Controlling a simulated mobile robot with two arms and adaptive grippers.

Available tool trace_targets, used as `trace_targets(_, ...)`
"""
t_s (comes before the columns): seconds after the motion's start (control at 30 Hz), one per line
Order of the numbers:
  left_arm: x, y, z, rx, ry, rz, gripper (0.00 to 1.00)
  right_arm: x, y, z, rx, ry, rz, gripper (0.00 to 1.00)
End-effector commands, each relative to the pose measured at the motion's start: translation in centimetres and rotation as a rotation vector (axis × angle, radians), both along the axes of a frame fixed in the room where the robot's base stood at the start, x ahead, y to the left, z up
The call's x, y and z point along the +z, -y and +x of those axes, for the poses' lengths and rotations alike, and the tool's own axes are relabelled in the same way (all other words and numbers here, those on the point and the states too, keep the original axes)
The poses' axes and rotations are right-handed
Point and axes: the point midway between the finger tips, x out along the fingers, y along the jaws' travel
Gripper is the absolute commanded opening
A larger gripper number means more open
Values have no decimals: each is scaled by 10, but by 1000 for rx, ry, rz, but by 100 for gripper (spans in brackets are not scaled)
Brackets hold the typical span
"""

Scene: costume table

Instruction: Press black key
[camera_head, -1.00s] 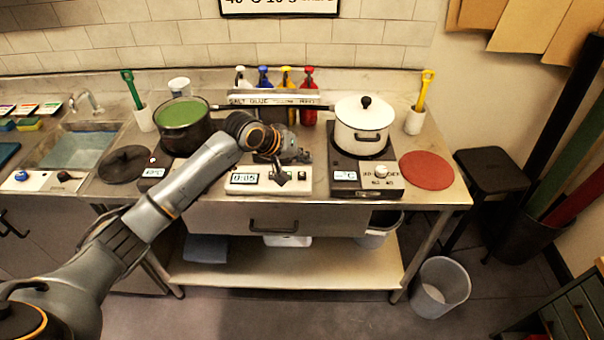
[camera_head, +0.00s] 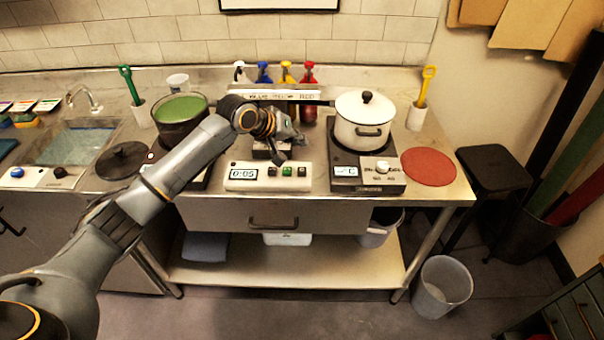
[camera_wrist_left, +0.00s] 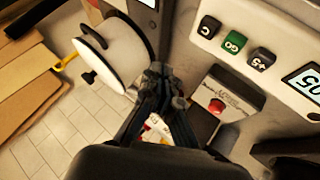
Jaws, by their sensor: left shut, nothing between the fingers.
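A white timer box (camera_head: 240,184) stands on the counter between two hot plates, its display reading 0:05. It bears a black +5 key (camera_head: 272,171), a green key (camera_head: 286,171) and a black C key (camera_head: 301,171). In the left wrist view the black +5 key (camera_wrist_left: 261,59), green key (camera_wrist_left: 234,42) and black C key (camera_wrist_left: 208,27) show at upper right. My left gripper (camera_head: 279,157) is shut and empty, just behind and above the key row, apart from it. Its closed fingers show in the wrist view (camera_wrist_left: 162,90). My right gripper is not in view.
A white lidded pot (camera_head: 362,132) stands on the right hot plate (camera_head: 367,180). A pot of green liquid (camera_head: 181,107) stands at left, partly behind my arm. A small device with a red button (camera_wrist_left: 216,105) sits behind the timer. A red round mat (camera_head: 428,167) lies at right.

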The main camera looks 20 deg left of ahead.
Motion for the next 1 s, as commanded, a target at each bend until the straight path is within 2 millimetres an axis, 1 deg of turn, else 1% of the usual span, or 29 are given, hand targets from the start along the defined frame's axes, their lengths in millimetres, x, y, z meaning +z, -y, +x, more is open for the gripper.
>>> trace_targets(0.03,-13,0,0,-1,0,1,0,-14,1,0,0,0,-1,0)
trace_targets(0.33,-50,-1,0,1,1,1,0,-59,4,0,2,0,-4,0)
trace_targets(0.4,-55,0,0,1,-3,0,0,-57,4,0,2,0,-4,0)
trace_targets(0.6,-69,0,0,1,0,-1,0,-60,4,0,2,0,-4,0)
trace_targets(1.0,-70,0,0,1,0,-1,0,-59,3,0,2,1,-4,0)
